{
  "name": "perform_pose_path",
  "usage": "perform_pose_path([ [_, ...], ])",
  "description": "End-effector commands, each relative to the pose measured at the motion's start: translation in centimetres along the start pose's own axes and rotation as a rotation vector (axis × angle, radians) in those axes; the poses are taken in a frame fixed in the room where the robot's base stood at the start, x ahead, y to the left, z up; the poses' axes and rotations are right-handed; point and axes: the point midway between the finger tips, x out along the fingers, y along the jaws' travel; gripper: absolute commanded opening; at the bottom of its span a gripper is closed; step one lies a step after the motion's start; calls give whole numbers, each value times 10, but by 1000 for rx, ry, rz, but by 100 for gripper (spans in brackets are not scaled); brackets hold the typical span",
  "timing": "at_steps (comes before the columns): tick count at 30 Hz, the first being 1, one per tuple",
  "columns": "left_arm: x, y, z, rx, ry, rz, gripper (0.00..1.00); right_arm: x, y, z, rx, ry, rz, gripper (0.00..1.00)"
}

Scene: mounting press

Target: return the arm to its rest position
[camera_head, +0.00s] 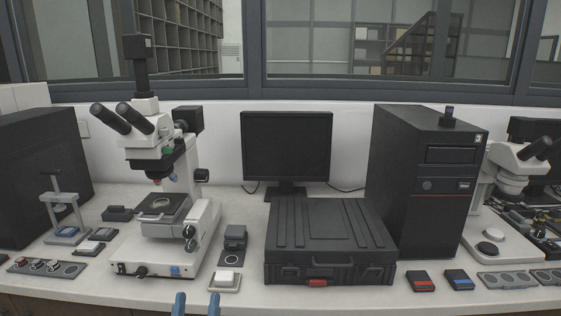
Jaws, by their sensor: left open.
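My left gripper (197,304) shows only as two blue fingertips at the bottom edge of the head view, left of centre. The fingertips are apart with nothing visible between them, so it is open. They are at the front edge of the bench, just in front of a small pale block with a white top (225,282). The rest of my left arm is below the picture. My right gripper is not in view. A small grey hand press (66,233) with a T-shaped handle stands upright at the left of the bench.
A white microscope (160,250) stands right of the press. A black case (330,235) lies in the middle before a monitor (287,147). A black computer tower (415,190) stands to its right. Red (421,281) and blue (459,280) boxes lie near the front edge.

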Motion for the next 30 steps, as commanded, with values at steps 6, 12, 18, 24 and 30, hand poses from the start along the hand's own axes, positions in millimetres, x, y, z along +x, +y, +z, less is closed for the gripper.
perform_pose_path([
  [6,-105,-10,5,147,-189,-10,80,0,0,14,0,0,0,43],
  [12,-186,-15,-6,222,-340,-25,80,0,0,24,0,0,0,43],
  [18,-242,-18,-16,245,-448,-47,80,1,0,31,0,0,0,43],
  [24,-286,-21,-16,246,-546,-72,80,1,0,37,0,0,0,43],
  [30,-323,-24,-12,247,-630,-95,80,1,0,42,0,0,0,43],
])
